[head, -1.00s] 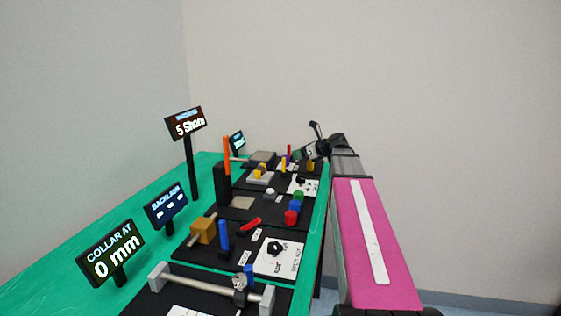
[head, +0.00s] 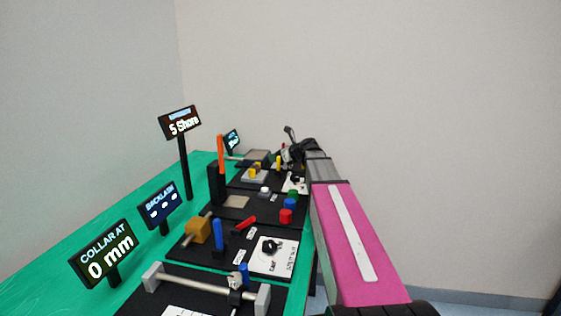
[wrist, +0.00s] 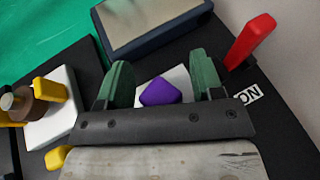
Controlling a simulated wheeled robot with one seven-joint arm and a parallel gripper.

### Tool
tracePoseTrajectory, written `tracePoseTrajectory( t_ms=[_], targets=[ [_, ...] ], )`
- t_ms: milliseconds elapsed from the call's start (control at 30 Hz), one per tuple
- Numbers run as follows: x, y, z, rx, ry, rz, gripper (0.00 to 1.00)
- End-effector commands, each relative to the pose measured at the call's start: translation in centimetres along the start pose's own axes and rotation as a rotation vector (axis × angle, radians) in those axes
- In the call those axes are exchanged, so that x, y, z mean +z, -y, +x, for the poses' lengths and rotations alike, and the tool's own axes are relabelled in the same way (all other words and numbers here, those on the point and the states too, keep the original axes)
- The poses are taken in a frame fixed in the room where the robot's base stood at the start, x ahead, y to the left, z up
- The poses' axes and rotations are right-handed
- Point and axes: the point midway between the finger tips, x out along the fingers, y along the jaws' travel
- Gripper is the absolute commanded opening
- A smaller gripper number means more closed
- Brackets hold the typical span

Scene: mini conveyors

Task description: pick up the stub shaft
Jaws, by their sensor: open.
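No piece in view is labelled as the stub shaft, and I cannot tell for certain which one it is. A purple piece (wrist: 160,92) shows between my gripper's green fingers in the wrist view, in front of a white patch. My gripper (wrist: 160,66) is open, with a finger on each side of the purple piece; I cannot tell whether they touch it. A round brown part with a grey centre (wrist: 20,103) and yellow arms sits by a white block (wrist: 56,108) at left. In the head view my gripper (head: 287,151) is small, over the far mats.
A red bar (wrist: 250,42) stands right of my gripper, close to the right finger. A tan-topped dark box (wrist: 150,24) lies beyond the fingers. Nearer mats in the head view hold an orange post (head: 221,155), a blue post (head: 217,234) and a rod fixture (head: 200,285).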

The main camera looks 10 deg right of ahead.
Motion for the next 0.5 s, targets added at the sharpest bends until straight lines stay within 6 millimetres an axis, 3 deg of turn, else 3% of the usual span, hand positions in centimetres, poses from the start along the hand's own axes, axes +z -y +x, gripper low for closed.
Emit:
tracePoseTrajectory(
  t_ms=[133,300,500],
  targets=[
    [-0.02,-0.02,-0.06,0.000,0.000,0.000,0.61],
    [-0.02,-0.02,-0.08,0.000,0.000,0.000,0.05],
    [0.00,-0.01,-0.09,0.000,0.000,0.000,0.01]
  ],
)
